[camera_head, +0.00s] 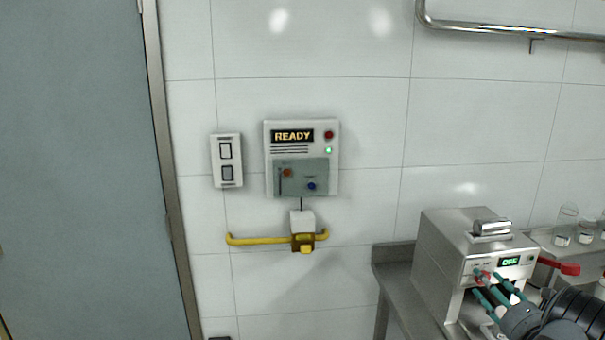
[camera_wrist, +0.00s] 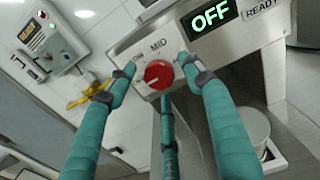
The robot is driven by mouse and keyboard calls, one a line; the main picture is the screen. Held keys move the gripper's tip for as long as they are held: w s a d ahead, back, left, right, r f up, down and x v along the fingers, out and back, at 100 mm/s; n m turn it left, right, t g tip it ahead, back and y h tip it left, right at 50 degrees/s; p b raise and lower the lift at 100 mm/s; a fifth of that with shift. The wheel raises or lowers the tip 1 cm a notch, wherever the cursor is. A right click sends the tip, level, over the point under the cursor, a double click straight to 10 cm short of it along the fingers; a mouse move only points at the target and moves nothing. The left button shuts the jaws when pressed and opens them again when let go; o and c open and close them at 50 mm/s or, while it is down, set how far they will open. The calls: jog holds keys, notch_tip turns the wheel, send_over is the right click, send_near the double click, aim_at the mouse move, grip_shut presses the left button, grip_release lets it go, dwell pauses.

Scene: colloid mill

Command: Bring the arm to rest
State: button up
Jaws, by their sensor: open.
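My gripper (camera_head: 497,288) is at the lower right in the head view, in front of the steel colloid mill (camera_head: 443,251). Its teal fingers are spread around a red knob (camera_wrist: 158,75) on the mill's front panel in the wrist view. The fingers look open, and I cannot tell whether any of them touches the knob. The panel beside the knob reads MID, and the mill's display (camera_wrist: 210,16) reads OFF in green. Part of the knob is hidden by the fingers in the head view.
The mill stands on a steel table (camera_head: 393,280), with a red handle (camera_head: 567,267) and glassware (camera_head: 563,226) at its right. A wall panel (camera_head: 302,159) reads READY, above a yellow bar (camera_head: 262,240). A container (camera_wrist: 247,127) sits under the mill. The floor area left of the table looks clear.

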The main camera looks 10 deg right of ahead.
jog(key=shift+m+p, duration=0.75)
jog(key=shift+m, duration=0.05)
jog(key=shift+f+b, duration=0.15)
jog(key=shift+b, duration=0.4)
jog(key=n+b, duration=0.9)
jog(key=b, duration=0.7)
jog(key=shift+d, duration=0.1)
jog(key=shift+r, duration=0.2)
jog(key=shift+r+p, duration=0.1)
jog(key=shift+p, duration=0.2)
